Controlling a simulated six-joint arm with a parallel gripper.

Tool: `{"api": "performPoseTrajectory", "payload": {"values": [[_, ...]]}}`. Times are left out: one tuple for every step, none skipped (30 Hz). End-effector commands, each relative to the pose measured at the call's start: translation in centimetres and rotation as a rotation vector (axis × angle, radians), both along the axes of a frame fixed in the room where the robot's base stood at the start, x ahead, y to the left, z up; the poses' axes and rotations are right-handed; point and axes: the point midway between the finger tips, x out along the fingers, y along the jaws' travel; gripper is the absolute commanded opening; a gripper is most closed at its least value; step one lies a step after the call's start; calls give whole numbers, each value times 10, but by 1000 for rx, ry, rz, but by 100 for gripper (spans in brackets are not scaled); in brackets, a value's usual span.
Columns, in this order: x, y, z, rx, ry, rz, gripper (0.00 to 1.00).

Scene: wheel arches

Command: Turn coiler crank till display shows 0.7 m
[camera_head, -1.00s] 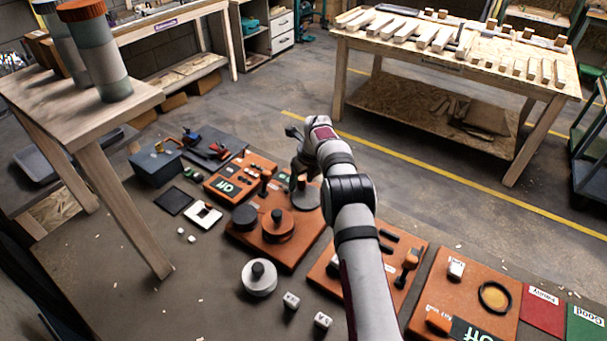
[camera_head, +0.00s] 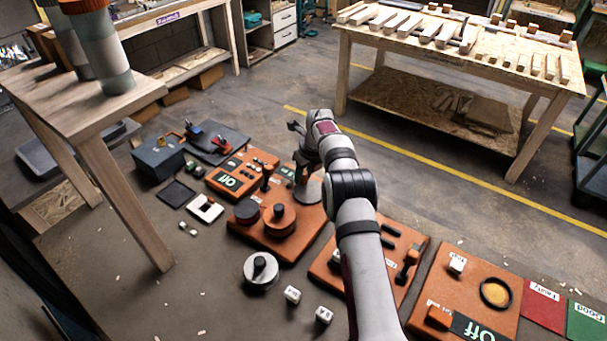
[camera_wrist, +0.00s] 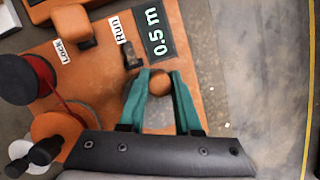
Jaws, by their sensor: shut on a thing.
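My gripper (camera_wrist: 160,78) has teal fingers closed on the round brown crank knob (camera_wrist: 160,85), one finger on each side. The grey crank disc (camera_wrist: 160,117) shows partly between the fingers. A dark spool (camera_wrist: 22,80) and an orange spool (camera_wrist: 58,128) sit to the left, with a red line running between them. In the head view my wrist hides the knob, and the crank disc (camera_head: 312,191) shows beside it.
A switch block (camera_wrist: 72,22) stands near the labels Lock and Run. A grey cylinder with a black knob (camera_head: 261,270) and small white blocks (camera_head: 292,294) lie in front of the board. Other orange panels stand on both sides. Bare table shows at the front left.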

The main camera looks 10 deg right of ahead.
Motion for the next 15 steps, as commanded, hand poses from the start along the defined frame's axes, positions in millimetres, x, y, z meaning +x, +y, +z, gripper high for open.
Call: {"api": "performPoseTrajectory", "payload": {"values": [[0, 0, 0, 0, 0, 0, 10], [0, 0, 0, 0, 0, 0, 10], [0, 0, 0, 0, 0, 0, 10], [0, 0, 0, 0, 0, 0, 10], [0, 0, 0, 0, 0, 0, 10], [0, -1, 0, 0, 0, -1, 10], [0, -3, 0, 0, 0, -1, 10], [0, -5, 0, 1, 0, -2, 10], [0, -8, 0, 0, 0, -1, 10], [0, -11, 0, 0, 0, -1, 10], [0, -14, 1, 0, 0, -2, 10], [0, -17, 0, 0, 0, -2, 10], [0, -19, 1, -1, 0, -1, 10], [0, -20, 1, -1, 0, -1, 10], [-1, -22, 1, 0, -1, 0, 10]]}}
